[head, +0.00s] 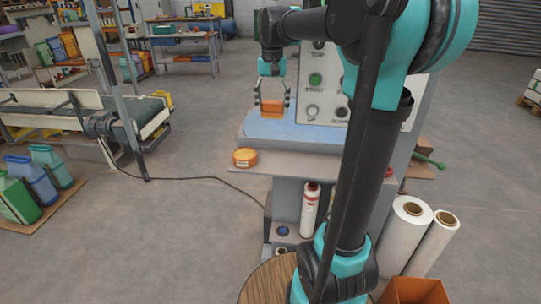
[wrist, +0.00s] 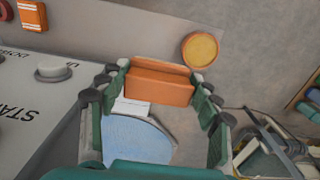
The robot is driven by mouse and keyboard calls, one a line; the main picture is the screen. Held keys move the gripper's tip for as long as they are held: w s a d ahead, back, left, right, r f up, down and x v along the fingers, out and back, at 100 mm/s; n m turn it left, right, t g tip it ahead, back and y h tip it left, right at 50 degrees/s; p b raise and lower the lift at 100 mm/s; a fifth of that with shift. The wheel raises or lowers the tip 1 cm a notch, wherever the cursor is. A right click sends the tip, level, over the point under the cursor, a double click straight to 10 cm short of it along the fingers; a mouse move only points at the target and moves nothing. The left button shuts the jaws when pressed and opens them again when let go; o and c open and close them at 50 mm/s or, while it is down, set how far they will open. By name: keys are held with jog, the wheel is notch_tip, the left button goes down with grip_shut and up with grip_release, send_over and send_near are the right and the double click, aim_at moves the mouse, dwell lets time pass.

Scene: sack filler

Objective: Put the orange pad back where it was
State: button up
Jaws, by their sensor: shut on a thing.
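The orange pad (head: 271,110) is a small block held between the two fingers of my gripper (head: 272,98). It also shows in the wrist view (wrist: 158,84), spanning the gap between the fingertips (wrist: 160,76). My gripper points down over the back left part of the light blue surface (head: 290,129) of the machine. The blue surface shows below the pad in the wrist view (wrist: 135,140). A white patch (wrist: 133,107) lies next to the pad there. I cannot tell whether the pad touches the surface.
A round orange tin (head: 245,158) sits on the ledge in front of the blue surface. The control panel (head: 325,98) with buttons stands right of my gripper. A conveyor (head: 150,112) stands to the left. White rolls (head: 405,228) and an orange box (head: 415,291) are at lower right.

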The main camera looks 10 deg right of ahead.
aim_at(272, 118)
notch_tip(272, 118, down, 19)
jog(key=shift+f, duration=0.15)
dwell(0.4)
jog(key=o, duration=0.7)
jog(key=shift+o, duration=0.3)
notch_tip(272, 118, up, 12)
jog(key=shift+f, duration=0.15)
jog(key=s+d+f+n+t, duration=0.1)
jog(key=s+d+f+t, duration=0.1)
jog(key=s+f, duration=0.7)
jog(key=s+d+f+n+t, duration=0.2)
jog(key=s+f, duration=0.7)
jog(key=s, duration=0.3)
jog(key=shift+s+n, duration=0.15)
jog(key=shift+n, duration=0.15)
